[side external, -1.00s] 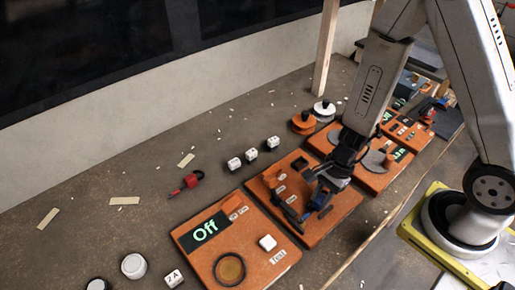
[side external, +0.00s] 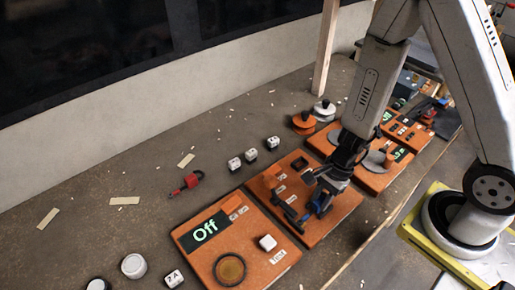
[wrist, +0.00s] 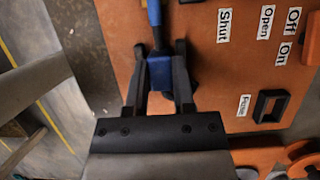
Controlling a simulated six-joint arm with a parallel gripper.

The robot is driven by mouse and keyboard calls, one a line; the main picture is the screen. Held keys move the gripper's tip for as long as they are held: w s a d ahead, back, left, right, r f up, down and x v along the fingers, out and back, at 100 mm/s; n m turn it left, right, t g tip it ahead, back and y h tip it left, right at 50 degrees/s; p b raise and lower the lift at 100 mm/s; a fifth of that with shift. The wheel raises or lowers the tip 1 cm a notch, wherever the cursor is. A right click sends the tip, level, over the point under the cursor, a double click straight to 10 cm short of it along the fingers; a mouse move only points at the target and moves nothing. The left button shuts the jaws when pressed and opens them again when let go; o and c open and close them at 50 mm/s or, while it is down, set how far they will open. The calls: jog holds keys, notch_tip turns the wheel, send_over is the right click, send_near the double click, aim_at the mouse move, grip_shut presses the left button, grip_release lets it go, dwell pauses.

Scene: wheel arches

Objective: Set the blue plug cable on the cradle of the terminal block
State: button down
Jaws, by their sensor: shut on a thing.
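My gripper (wrist: 157,90) is shut on the blue plug (wrist: 160,72), with one black finger on each side of it. The blue cable (wrist: 154,14) runs from the plug to the top edge of the wrist view. In the side view my gripper (side external: 322,188) and the blue plug (side external: 318,205) are low over the right part of the middle orange board (side external: 340,208). I cannot tell whether the plug touches the board. I cannot clearly pick out the cradle of the terminal block; the gripper and arm cover part of this board.
The board carries labels and a black square frame (wrist: 272,106) by the "Fuse" label. A dark lever-like part (side external: 288,211) lies left of the plug.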

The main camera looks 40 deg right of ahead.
jog(key=shift+c, duration=1.9)
grip_release()
jog(key=shift+r, duration=0.15)
jog(key=v, duration=0.7)
jog(key=shift+d+r, duration=0.2)
notch_tip(320, 180, up, 7)
jog(key=w+d+n+t+h, duration=0.2)
jog(key=d+n+h, duration=0.1)
jog(key=n, duration=1.5)
jog(key=shift+w+r+t+h, duration=0.2)
jog(key=shift+w+t+h, duration=0.15)
jog(key=shift+h, duration=0.35)
